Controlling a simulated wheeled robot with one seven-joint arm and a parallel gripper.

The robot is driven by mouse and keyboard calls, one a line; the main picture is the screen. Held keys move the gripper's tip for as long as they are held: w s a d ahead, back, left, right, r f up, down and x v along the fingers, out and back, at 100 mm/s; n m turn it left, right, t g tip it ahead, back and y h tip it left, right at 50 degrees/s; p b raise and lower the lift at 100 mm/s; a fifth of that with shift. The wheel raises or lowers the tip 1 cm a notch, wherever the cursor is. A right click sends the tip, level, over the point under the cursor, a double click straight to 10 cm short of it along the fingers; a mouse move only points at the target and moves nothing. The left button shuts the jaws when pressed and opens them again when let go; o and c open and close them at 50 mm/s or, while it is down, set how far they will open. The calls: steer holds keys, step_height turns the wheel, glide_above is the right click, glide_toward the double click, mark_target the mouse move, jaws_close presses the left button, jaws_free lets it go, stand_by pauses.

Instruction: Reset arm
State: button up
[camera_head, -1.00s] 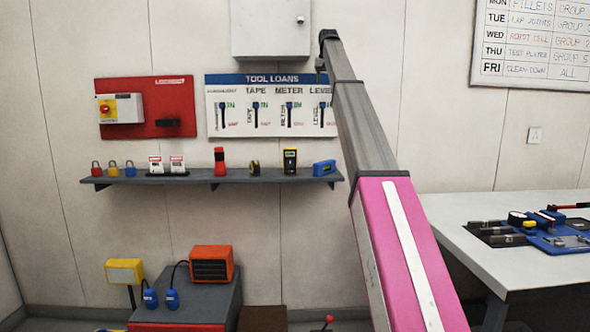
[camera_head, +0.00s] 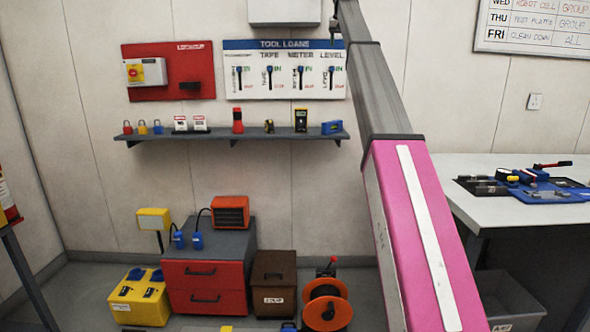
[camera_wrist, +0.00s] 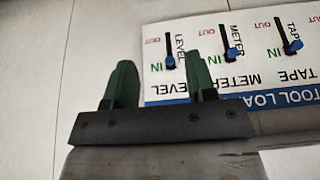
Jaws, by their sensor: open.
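My gripper (camera_wrist: 160,85) shows in the wrist view with its two green fingers apart and nothing between them. It is in front of the wall beside the tool loans board (camera_wrist: 240,60), which looks upside down in that view. In the head view my arm, pink and grey, reaches up and away towards the board (camera_head: 285,70).
A shelf (camera_head: 240,136) with padlocks, a torch and meters runs below the board. A red panel (camera_head: 168,70) hangs left. A red drawer cabinet (camera_head: 207,285), yellow box (camera_head: 140,298) and cable reel (camera_head: 327,305) stand on the floor. A workbench (camera_head: 470,205) is at right.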

steer(key=s+f+g, duration=0.1)
steer(key=s+f, duration=0.4)
steer(key=f, duration=1.2)
steer(key=s+f, duration=0.4)
steer(key=f, duration=1.3)
steer(key=s+f+g, duration=0.1)
steer(key=s+f, duration=0.4)
steer(key=f, duration=1.2)
steer(key=s+f+g, duration=0.1)
steer(key=s+f, duration=1.4)
steer(key=f, duration=0.3)
steer(key=s+f, duration=0.7)
steer(key=s, duration=0.5)
steer(key=s+f+g, duration=0.1)
steer(key=s+f, duration=0.6)
steer(key=s, duration=0.5)
steer(key=shift+f+g, duration=0.3)
steer(key=shift+f, duration=0.05)
